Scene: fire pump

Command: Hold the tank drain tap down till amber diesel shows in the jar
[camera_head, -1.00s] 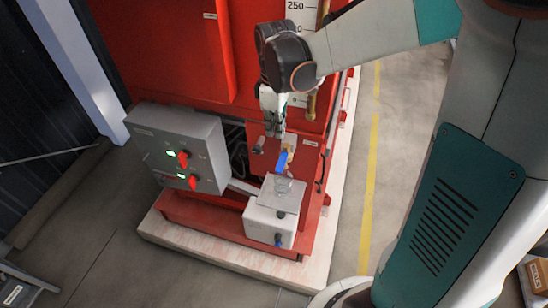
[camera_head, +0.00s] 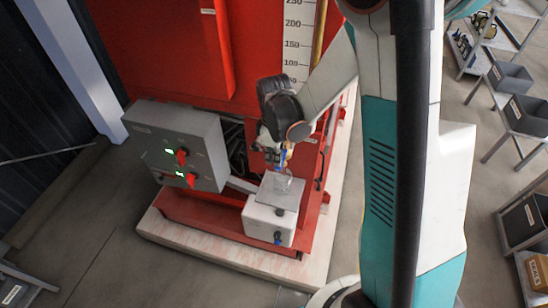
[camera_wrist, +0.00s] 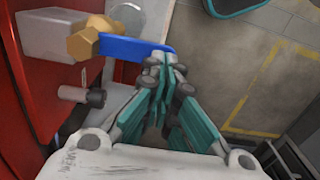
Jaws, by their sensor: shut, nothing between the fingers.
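The drain tap has a brass body (camera_wrist: 90,40) and a blue lever (camera_wrist: 136,48). The lever points right across the wrist view and shows as a small blue piece (camera_head: 284,157) in the head view. My gripper (camera_wrist: 160,62) is shut and empty, with its fingertips at the free end of the lever. I cannot tell whether they touch it. My wrist partly hides the tap in the head view.
A grey control box (camera_head: 178,145) with red knobs and green lights stands left of the tap. The red tank (camera_head: 250,40) with a level scale (camera_head: 296,50) rises behind. A dark knob (camera_wrist: 97,98) sits below the tap's brass body. Open floor lies right of the skid.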

